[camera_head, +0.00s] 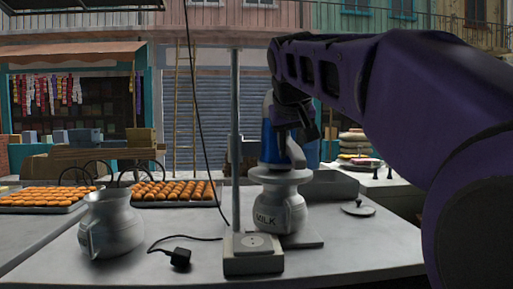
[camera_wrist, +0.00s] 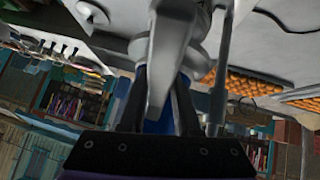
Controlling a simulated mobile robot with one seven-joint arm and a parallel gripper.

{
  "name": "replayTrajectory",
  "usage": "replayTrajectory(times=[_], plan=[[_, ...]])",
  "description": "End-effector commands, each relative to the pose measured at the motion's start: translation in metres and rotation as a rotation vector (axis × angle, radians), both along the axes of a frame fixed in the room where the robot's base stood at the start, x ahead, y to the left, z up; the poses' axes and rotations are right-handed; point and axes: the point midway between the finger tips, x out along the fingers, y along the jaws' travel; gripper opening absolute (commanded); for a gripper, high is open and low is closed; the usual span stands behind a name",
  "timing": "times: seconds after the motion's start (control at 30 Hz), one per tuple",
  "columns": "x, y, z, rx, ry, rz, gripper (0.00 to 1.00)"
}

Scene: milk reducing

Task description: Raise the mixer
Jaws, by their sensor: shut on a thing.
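The mixer (camera_head: 268,145), with a blue body and a grey handle, stands upright over the mouth of the metal pot marked MILK (camera_head: 282,208). Its lower end is hidden by the pot, so I cannot tell how deep it reaches. My gripper (camera_head: 298,128) is at the mixer's upper right side and is shut on its handle. In the wrist view, the grey handle (camera_wrist: 166,55) lies between the two dark fingers of my gripper (camera_wrist: 158,100), with blue behind it.
A thin post (camera_head: 235,140) rises left of the mixer beside a socket box (camera_head: 253,262). A metal jug (camera_head: 110,225) and a black plug (camera_head: 179,257) with cord are to the left. Trays of buns (camera_head: 170,192) lie behind. A lid (camera_head: 358,209) lies on the right, with bare counter around it.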

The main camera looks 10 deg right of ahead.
Motion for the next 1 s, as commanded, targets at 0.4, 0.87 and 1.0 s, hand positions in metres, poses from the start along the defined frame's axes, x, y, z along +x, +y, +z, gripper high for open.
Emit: replayTrajectory(times=[0.4, 0.87, 1.0], plan=[[0.000, -0.001, 0.066, 0.000, -0.002, -0.001, 0.00], [0.001, -0.001, 0.143, 0.001, -0.007, -0.001, 0.00], [0.000, 0.000, 0.147, -0.001, -0.005, 0.000, 0.00]])
